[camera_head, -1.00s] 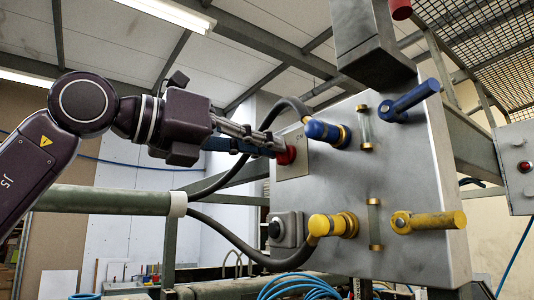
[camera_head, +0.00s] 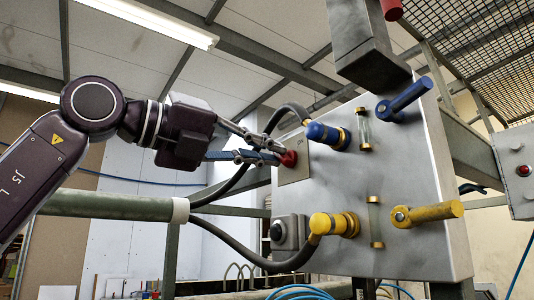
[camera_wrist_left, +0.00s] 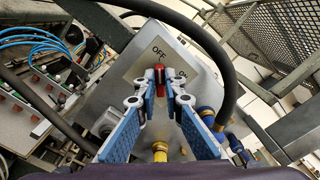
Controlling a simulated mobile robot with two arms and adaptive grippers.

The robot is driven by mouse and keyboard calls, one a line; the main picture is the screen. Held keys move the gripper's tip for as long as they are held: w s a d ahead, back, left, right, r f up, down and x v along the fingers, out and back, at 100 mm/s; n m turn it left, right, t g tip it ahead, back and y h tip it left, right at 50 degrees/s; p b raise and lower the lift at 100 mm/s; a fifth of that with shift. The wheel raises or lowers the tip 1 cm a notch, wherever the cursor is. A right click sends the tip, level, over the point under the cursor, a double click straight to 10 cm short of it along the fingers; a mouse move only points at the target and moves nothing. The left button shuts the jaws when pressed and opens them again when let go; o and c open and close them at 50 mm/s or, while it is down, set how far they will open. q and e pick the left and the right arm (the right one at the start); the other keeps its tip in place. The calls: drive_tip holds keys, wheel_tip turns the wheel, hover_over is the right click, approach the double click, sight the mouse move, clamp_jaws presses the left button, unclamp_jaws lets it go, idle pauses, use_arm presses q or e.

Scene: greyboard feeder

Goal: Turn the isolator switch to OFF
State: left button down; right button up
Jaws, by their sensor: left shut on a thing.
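The isolator switch is a red knob (camera_head: 289,158) on a pale plate (camera_head: 294,172) at the upper left of the grey cabinet. My left gripper (camera_head: 280,157) reaches it from the left and is shut on it. In the left wrist view the red handle (camera_wrist_left: 160,76) stands between the two blue-padded fingertips, its far end toward the OFF label (camera_wrist_left: 159,50). The ON label (camera_wrist_left: 181,73) is to its right. The fingertips partly hide the knob in the head view. My right gripper is not in view.
A blue-ended hose fitting (camera_head: 326,134) is close to the right of the switch, with its dark hose (camera_head: 270,125) arching behind my fingers. A yellow fitting (camera_head: 333,225) and a small grey box (camera_head: 288,233) lie below. Blue (camera_head: 404,99) and yellow (camera_head: 428,213) levers are farther right.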

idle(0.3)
use_arm(q)
drive_tip(key=c, duration=2)
unclamp_jaws()
drive_tip(key=shift+c, duration=0.2)
drive_tip(key=v, duration=1.2)
drive_tip(key=shift+w+f, duration=0.1)
